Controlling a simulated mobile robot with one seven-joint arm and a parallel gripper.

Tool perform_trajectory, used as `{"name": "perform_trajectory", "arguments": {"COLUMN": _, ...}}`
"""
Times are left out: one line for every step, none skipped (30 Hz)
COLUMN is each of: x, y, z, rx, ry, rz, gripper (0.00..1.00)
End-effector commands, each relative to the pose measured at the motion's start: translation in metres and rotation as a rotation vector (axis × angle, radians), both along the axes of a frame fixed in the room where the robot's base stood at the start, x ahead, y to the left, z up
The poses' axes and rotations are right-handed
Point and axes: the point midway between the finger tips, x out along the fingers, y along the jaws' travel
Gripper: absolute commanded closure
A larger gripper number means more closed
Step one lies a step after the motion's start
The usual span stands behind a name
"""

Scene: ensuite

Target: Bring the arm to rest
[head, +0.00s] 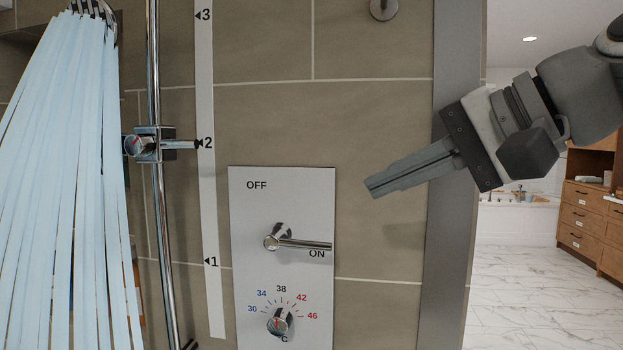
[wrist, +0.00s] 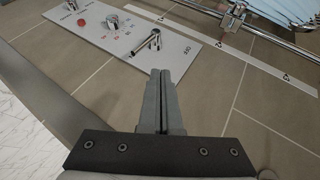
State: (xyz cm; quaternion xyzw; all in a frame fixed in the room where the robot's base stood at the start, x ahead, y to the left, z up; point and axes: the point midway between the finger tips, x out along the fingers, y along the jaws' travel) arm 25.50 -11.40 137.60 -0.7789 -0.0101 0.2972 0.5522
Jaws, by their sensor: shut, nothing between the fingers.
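My gripper (head: 369,189) is shut and empty, in front of the tiled wall to the upper right of the shower control panel (head: 250,212). Its fingers point left and slightly down, apart from the panel's lever (head: 300,243). The lever lies sideways, pointing right beside the ON mark. In the wrist view my closed fingers (wrist: 160,75) point toward the panel (wrist: 90,38), and the lever (wrist: 148,42) shows just beyond the fingertips. The temperature knob (head: 280,322) sits below the lever, its marker near 38.
Water streams from the shower head (head: 88,8) at left. A chrome rail (head: 155,80) with a slider (head: 150,143) and a numbered strip (head: 205,100) run up the wall. A grey wall edge (head: 450,230) stands by my gripper. Open marble floor (head: 540,270) and wooden drawers (head: 585,225) lie at right.

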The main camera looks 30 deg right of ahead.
Motion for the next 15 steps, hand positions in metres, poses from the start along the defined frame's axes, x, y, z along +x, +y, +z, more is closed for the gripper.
{"name": "perform_trajectory", "arguments": {"x": 0.000, "y": 0.000, "z": 0.000, "rx": 0.000, "ry": 0.000, "rz": 0.000, "gripper": 1.00}}
{"name": "perform_trajectory", "arguments": {"x": 0.000, "y": 0.000, "z": 0.000, "rx": 0.000, "ry": 0.000, "rz": 0.000, "gripper": 1.00}}
{"name": "perform_trajectory", "arguments": {"x": 0.000, "y": 0.000, "z": 0.000, "rx": 0.000, "ry": 0.000, "rz": 0.000, "gripper": 1.00}}
{"name": "perform_trajectory", "arguments": {"x": 0.000, "y": 0.000, "z": 0.000, "rx": 0.000, "ry": 0.000, "rz": 0.000, "gripper": 1.00}}
{"name": "perform_trajectory", "arguments": {"x": 0.000, "y": 0.000, "z": 0.000, "rx": 0.000, "ry": 0.000, "rz": 0.000, "gripper": 1.00}}
{"name": "perform_trajectory", "arguments": {"x": 0.000, "y": 0.000, "z": 0.000, "rx": 0.000, "ry": 0.000, "rz": 0.000, "gripper": 1.00}}
{"name": "perform_trajectory", "arguments": {"x": 0.000, "y": 0.000, "z": 0.000, "rx": 0.000, "ry": 0.000, "rz": 0.000, "gripper": 1.00}}
{"name": "perform_trajectory", "arguments": {"x": 0.000, "y": 0.000, "z": 0.000, "rx": 0.000, "ry": 0.000, "rz": 0.000, "gripper": 1.00}}
{"name": "perform_trajectory", "arguments": {"x": 0.000, "y": 0.000, "z": 0.000, "rx": 0.000, "ry": 0.000, "rz": 0.000, "gripper": 1.00}}
{"name": "perform_trajectory", "arguments": {"x": 0.000, "y": 0.000, "z": 0.000, "rx": 0.000, "ry": 0.000, "rz": 0.000, "gripper": 1.00}}
{"name": "perform_trajectory", "arguments": {"x": 0.001, "y": 0.001, "z": 0.000, "rx": -0.003, "ry": 0.001, "rz": 0.002, "gripper": 1.00}}
{"name": "perform_trajectory", "arguments": {"x": 0.002, "y": 0.003, "z": -0.001, "rx": -0.011, "ry": 0.006, "rz": 0.006, "gripper": 1.00}}
{"name": "perform_trajectory", "arguments": {"x": 0.003, "y": 0.005, "z": -0.003, "rx": -0.022, "ry": 0.012, "rz": 0.012, "gripper": 1.00}}
{"name": "perform_trajectory", "arguments": {"x": 0.005, "y": 0.009, "z": -0.006, "rx": -0.037, "ry": 0.022, "rz": 0.018, "gripper": 1.00}}
{"name": "perform_trajectory", "arguments": {"x": 0.009, "y": 0.015, "z": -0.012, "rx": -0.067, "ry": 0.034, "rz": 0.033, "gripper": 1.00}}
